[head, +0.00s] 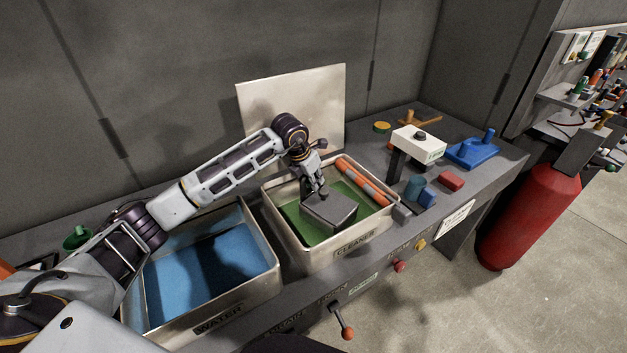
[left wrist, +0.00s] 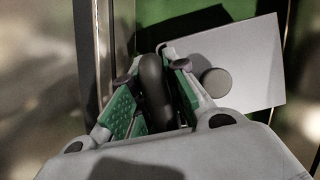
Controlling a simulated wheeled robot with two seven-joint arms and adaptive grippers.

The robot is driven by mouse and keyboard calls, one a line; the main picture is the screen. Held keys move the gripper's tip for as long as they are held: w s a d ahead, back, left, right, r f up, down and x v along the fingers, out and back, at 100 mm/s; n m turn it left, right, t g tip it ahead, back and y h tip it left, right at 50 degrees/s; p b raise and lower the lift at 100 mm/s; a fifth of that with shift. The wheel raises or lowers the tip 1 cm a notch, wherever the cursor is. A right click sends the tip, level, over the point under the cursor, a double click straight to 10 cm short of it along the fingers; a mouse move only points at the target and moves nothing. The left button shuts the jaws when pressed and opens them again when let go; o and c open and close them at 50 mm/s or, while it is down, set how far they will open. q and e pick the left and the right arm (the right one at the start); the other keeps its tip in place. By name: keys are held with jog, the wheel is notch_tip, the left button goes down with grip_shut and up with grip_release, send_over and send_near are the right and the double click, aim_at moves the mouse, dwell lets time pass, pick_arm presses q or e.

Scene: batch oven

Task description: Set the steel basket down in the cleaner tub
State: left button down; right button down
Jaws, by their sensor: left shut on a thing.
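The steel basket (head: 330,213) is a grey box shape within the rim of the cleaner tub (head: 350,246), over its green inside. My left gripper (head: 315,192) reaches down from above and is shut on the basket's handle. In the left wrist view the dark handle (left wrist: 155,88) stands between the green-padded fingers of the gripper (left wrist: 153,100). The basket's flat grey top (left wrist: 248,62) shows there beside the fingers, with a round dark knob on it. I cannot tell whether the basket's underside touches the tub's floor. My right gripper is not in view.
The water tub (head: 262,287) with blue inside stands left of the cleaner tub. An orange-and-white striped bar (head: 362,181) lies along the cleaner tub's right side. A white-topped stand (head: 420,143) and small coloured blocks are to the right. A pale panel (head: 295,105) stands behind.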

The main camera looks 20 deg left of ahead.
pick_arm(q)
jog(key=shift+f+b, duration=0.4)
jog(key=shift+f, duration=0.1)
dwell(0.8)
jog(key=c, duration=1.3)
grip_release()
jog(key=shift+c, duration=0.2)
jog(key=shift+f, duration=0.1)
jog(key=shift+v, duration=6.1)
